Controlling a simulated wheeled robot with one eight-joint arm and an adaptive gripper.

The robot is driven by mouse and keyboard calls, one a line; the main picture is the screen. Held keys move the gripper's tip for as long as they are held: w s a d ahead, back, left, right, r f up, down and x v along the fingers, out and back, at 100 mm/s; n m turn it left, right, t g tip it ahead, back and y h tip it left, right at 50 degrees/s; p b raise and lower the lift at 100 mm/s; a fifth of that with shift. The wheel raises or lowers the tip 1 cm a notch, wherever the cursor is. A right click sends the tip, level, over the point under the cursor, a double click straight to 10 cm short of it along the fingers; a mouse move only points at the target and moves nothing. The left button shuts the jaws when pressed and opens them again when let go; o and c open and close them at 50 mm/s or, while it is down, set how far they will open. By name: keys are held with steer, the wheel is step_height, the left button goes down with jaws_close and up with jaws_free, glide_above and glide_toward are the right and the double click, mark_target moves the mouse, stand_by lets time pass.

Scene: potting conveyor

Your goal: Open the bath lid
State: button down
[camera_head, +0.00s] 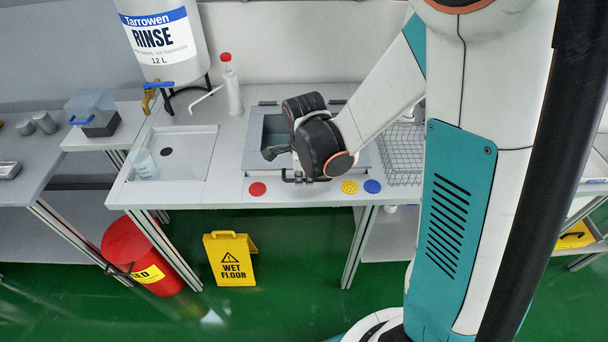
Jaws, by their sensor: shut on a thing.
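The bath (255,156) is set into the middle of the grey bench, with a pale rim and a dark handle bar at its front edge. Part of its dark inside shows at the back left, beside my arm.
A wire basket (402,158) stands right of the bath. Red (257,189), yellow (349,187) and blue (372,186) discs lie along the bench front. A rinse tank (165,45), wash bottle (232,88) and sink (185,150) are left. A wet-floor sign (231,260) stands below.

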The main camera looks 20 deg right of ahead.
steer(key=w+d+r+p, duration=0.1)
steer(key=w+r+p, duration=0.35)
steer(key=r, duration=0.35)
steer(key=w+d+r+g+p, duration=0.1)
steer(key=w+d+r+p, duration=0.15)
steer(key=r+p, duration=0.45)
steer(key=w+r+p, duration=0.2)
steer(key=w+r, duration=0.2)
steer(key=r, duration=0.6)
steer(key=w+d+r+g+p, duration=0.1)
steer(key=w+d+r, duration=0.1)
steer(key=w, duration=0.3)
steer(key=w+d+r+g+y+p, duration=0.1)
steer(key=w+d+r+g+p, duration=0.1)
steer(key=w, duration=0.4)
steer(key=shift+r, duration=0.85)
steer(key=c, duration=2.1)
jaws_free()
steer(key=o, duration=0.7)
steer(key=shift+w+d+f, duration=0.2)
steer(key=shift+w+f, duration=0.1)
steer(key=shift+w, duration=0.25)
steer(key=shift+c, duration=0.4)
